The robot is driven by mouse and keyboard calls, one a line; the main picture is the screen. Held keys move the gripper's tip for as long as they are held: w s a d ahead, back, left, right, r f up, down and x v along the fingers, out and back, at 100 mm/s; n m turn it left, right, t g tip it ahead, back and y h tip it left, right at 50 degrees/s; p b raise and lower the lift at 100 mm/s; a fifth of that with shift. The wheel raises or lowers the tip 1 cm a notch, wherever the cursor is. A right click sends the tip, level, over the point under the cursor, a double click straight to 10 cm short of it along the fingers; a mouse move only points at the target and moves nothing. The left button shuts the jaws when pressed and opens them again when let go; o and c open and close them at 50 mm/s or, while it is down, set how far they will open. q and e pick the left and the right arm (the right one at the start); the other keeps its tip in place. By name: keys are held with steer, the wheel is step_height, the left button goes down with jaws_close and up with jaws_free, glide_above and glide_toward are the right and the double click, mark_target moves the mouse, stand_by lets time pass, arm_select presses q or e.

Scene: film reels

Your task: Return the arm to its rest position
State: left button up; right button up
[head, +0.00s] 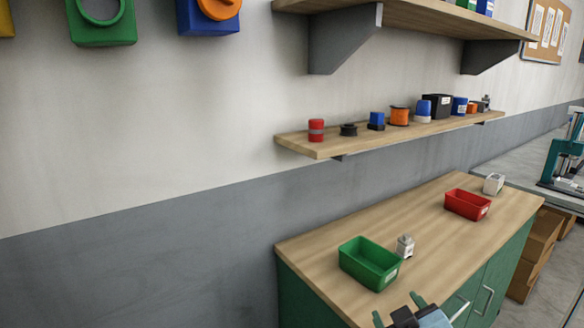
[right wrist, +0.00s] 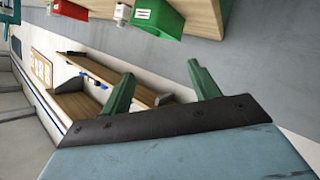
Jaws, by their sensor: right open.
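My right gripper (head: 400,308) shows at the bottom of the head view, just in front of the wooden-topped cabinet (head: 310,253). Its two green fingers are spread apart with nothing between them. In the right wrist view the open fingers (right wrist: 158,82) point toward the wall, with the shelves beyond them. My left gripper is not in view.
On the cabinet stand a green bin (head: 352,265), a red bin (head: 467,204) and two small grey-white objects (head: 405,246), (head: 493,184). The lower wall shelf (head: 330,149) holds several small items. An upper shelf (head: 420,17) is above it. The wall at left is bare lower down.

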steer(key=s+d+f+m+g+y, duration=0.15)
steer(key=s+f+g, duration=0.5)
steer(key=s, duration=0.65)
steer(key=s+d+f+m+g, duration=0.15)
steer(key=s+f+g, duration=0.25)
steer(key=s+f, duration=0.7)
steer(key=s+f+g, duration=0.1)
steer(key=s+f, duration=0.2)
steer(key=f, duration=2.1)
steer(key=s+d+f+g, duration=0.1)
steer(key=s+d+f, duration=0.1)
steer(key=s+f, duration=1.2)
steer(key=shift+s+d+f, duration=0.35)
steer(key=shift+s+d, duration=0.05)
steer(key=shift+s, duration=0.85)
